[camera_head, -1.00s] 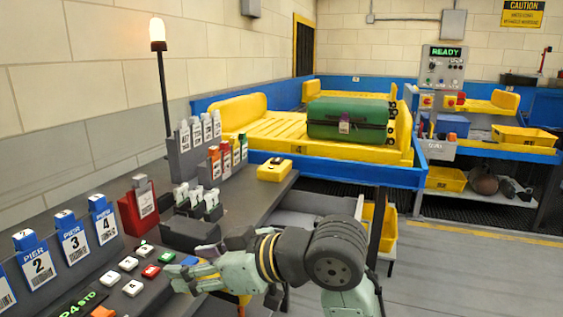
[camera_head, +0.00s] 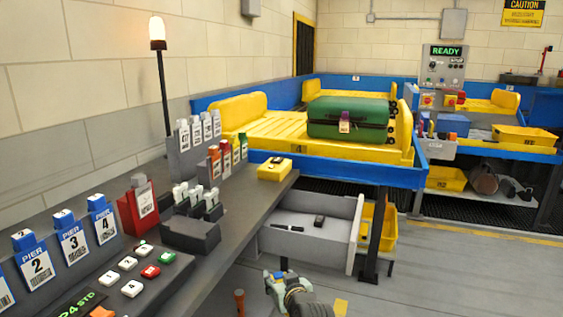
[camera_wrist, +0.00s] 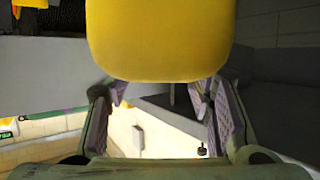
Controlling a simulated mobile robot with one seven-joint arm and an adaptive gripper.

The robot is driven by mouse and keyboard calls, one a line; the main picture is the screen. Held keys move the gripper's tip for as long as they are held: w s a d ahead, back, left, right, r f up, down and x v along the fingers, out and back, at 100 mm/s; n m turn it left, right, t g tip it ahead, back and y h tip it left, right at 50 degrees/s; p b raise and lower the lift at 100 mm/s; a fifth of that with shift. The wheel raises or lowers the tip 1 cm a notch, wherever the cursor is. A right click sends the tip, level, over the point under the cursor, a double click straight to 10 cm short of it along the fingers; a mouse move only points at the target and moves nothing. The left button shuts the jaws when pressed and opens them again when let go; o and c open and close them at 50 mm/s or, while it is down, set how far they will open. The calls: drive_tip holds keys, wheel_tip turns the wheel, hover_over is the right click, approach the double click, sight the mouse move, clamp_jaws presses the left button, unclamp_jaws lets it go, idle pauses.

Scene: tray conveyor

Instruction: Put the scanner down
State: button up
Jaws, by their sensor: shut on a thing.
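My gripper (camera_head: 276,279) is low in the head view, in front of the bench end and beside the open grey drawer. In the head view I cannot make the scanner out in my fingers.
The dark bench (camera_head: 236,205) carries blue pier tags, a red holder (camera_head: 139,208), a button panel and tag racks. The grey drawer (camera_head: 309,233) holds small black items. A green suitcase (camera_head: 347,119) lies on the yellow conveyor tray (camera_head: 263,124). Open floor lies right.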

drive_tip(key=s+f+m+h, duration=0.1)
drive_tip(key=s+f, duration=0.3)
drive_tip(key=f, duration=1)
drive_tip(key=s+f+m+h, duration=0.2)
drive_tip(key=s+f, duration=0.3)
drive_tip(key=f, duration=0.9)
drive_tip(key=shift+f+t+h, duration=0.25)
drive_tip(key=shift+t+h, duration=0.15)
drive_tip(key=shift+h, duration=0.1)
drive_tip(key=shift+d, duration=0.1)
drive_tip(key=shift+d, duration=0.15)
